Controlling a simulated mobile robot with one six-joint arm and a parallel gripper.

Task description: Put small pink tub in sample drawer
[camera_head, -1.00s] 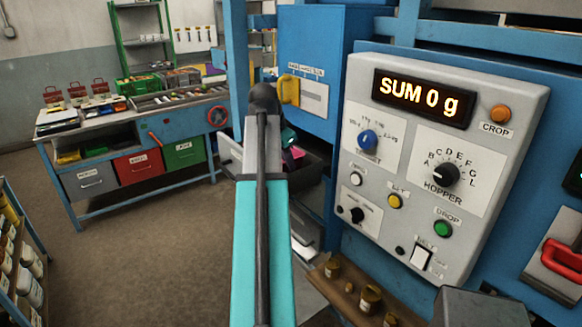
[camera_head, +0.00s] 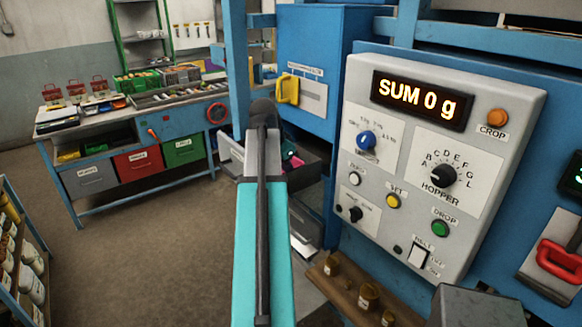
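A small pink patch (camera_head: 296,162), which looks like part of the small pink tub, shows just right of my arm, in front of a dark open drawer or bin (camera_head: 312,170) under the blue cabinet. My arm hides most of it. My gripper is mostly hidden behind my own teal arm; a dark and teal part (camera_head: 288,138) shows beside the pink patch. I cannot see the fingertips or whether they hold the tub. On the left bench are a grey drawer (camera_head: 90,178), a red drawer (camera_head: 139,163) and a green drawer (camera_head: 184,151), all shut; their labels are too small to read surely.
A grey control panel (camera_head: 365,225) reading "SUM 0 g" stands close on the right. Small brown weights (camera_head: 368,297) stand on a wooden ledge below it. A shelf with jars (camera_head: 28,255) is at lower left. The floor (camera_head: 150,255) between is clear.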

